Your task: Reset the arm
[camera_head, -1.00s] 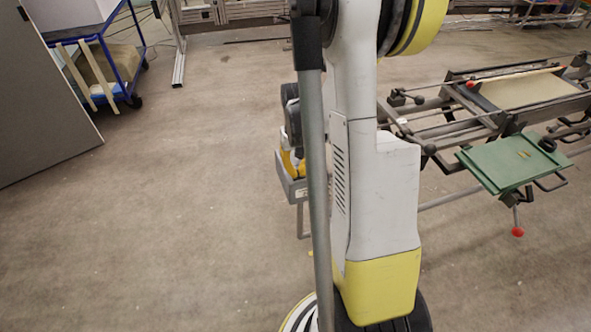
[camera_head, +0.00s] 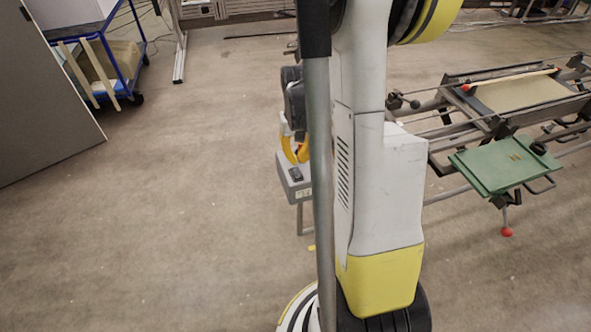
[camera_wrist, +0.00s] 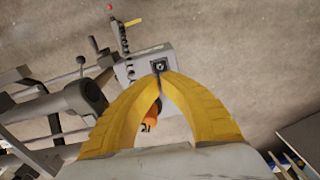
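My gripper (camera_wrist: 158,78) has two curved yellow fingers, and their tips meet in the wrist view. No object shows held between the tips. Beyond them is a grey control box (camera_wrist: 137,72) with a dark square fitting on its face. Part of an orange thing (camera_wrist: 150,116) shows through the gap between the fingers. In the head view, my gripper (camera_head: 296,156) points down just above the grey box (camera_head: 292,184), partly hidden by my own column and arm. I cannot tell whether the fingertips touch the box.
A metal-framed machine (camera_head: 490,105) with a green plate (camera_head: 505,165) and a red-knobbed lever (camera_head: 507,231) stands right. A blue cart (camera_head: 128,70) and grey panel (camera_head: 45,100) stand left. The floor between them and my arm is clear.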

